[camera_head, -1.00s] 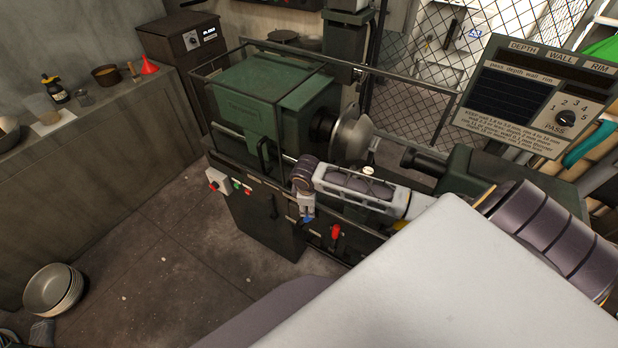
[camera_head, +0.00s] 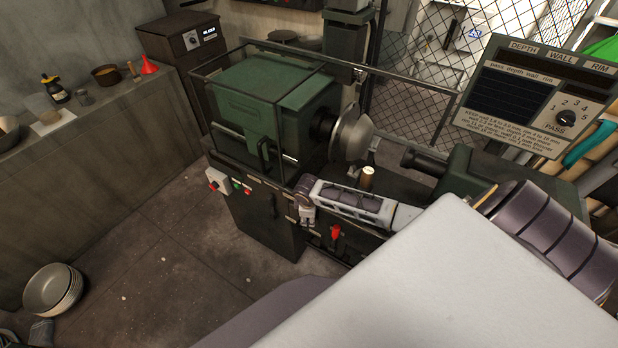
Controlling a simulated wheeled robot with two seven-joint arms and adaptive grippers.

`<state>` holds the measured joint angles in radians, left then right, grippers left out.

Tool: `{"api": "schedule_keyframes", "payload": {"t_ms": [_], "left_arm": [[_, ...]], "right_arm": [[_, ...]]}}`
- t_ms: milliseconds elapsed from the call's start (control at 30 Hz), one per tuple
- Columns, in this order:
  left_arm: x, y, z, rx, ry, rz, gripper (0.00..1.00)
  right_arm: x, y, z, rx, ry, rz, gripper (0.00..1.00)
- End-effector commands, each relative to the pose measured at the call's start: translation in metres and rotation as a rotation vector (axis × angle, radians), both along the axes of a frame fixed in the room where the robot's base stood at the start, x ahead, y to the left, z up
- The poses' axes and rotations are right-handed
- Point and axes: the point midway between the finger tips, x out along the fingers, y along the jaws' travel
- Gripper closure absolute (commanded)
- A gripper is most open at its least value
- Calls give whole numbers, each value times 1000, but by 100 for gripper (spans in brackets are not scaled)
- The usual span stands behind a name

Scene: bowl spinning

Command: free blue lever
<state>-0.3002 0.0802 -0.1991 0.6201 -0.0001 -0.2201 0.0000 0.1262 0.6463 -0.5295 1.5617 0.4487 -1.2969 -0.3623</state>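The green spinning lathe (camera_head: 262,105) stands in the middle, with a metal disc or bowl (camera_head: 352,134) on its spindle. My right arm comes in from the right, and its gripper (camera_head: 308,217) is low at the lathe's front panel. Its fingers are small and dark, so I cannot tell whether they are open or shut, or whether they touch anything. The blue lever is not visible now; the gripper covers the spot where blue showed earlier. A red-handled lever (camera_head: 335,233) is on the front panel just right of the gripper. My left gripper is not in view.
A wood-topped post (camera_head: 367,178) rises behind the forearm. A readout panel (camera_head: 530,95) stands at upper right. Stacked bowls (camera_head: 54,289) sit on the floor at left; the floor between is open.

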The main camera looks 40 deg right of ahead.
Motion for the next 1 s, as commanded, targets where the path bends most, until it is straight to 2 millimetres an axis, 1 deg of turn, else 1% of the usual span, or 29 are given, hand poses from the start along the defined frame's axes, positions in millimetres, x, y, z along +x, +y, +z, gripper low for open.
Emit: {"api": "schedule_keyframes", "payload": {"t_ms": [167,467,500,833,867,1000], "left_arm": [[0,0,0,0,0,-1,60],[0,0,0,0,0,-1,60],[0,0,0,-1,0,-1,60],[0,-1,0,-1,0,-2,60],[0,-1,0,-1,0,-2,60],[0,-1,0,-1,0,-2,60]], "right_arm": [[1,-1,-7,-1,-1,0,54],[1,-1,-8,-1,-1,0,54],[1,-1,-8,-1,-1,0,55],[1,-1,-8,0,0,0,98],[1,-1,-8,0,0,0,100],[1,-1,-8,0,0,0,100]]}}
